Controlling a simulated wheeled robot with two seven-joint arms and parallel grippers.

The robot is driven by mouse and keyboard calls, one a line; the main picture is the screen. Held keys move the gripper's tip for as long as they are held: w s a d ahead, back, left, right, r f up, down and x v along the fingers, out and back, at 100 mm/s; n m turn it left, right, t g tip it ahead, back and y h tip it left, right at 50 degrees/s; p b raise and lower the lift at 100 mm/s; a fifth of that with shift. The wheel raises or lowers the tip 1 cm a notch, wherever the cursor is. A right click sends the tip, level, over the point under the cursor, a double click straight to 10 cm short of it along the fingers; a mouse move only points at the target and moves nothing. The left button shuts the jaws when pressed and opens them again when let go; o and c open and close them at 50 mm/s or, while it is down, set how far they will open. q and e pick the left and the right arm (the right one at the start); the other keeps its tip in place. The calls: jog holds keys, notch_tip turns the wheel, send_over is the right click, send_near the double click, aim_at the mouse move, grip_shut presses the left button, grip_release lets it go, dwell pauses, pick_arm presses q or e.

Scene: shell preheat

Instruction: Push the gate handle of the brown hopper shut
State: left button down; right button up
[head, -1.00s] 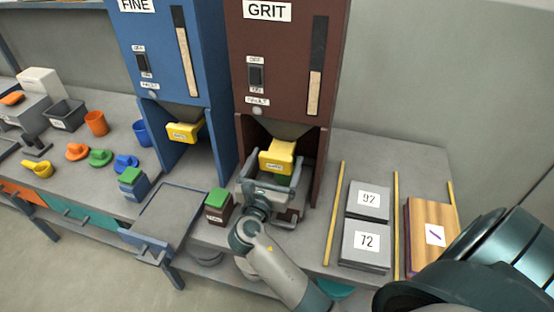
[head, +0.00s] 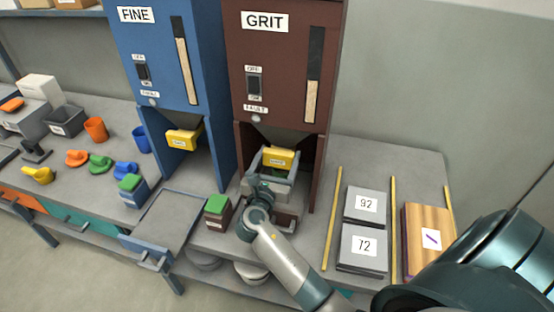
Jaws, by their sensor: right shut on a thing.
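The brown hopper (head: 285,68) labelled GRIT stands at the back, right of the blue hopper. Its yellow gate handle (head: 278,158) shows in the opening under the body, close in below the dark chute. My left gripper is not in view.
The blue hopper (head: 168,65) labelled FINE has its own yellow handle (head: 182,140). A green-topped brown box (head: 217,212) stands just left of my right gripper. Grey plates (head: 365,205), yellow rods (head: 332,220) and a wooden block (head: 425,240) lie to the right. Cups and scoops are at left.

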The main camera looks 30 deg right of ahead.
jog(key=o, duration=1.1)
jog(key=shift+d+r, duration=0.1)
jog(key=shift+r, duration=0.05)
jog(key=o, duration=0.4)
jog(key=shift+w, duration=0.1)
jog(key=shift+w+d, duration=0.1)
jog(key=p+v, duration=0.4)
jog(key=v, duration=1.3)
jog(key=shift+a, duration=0.25)
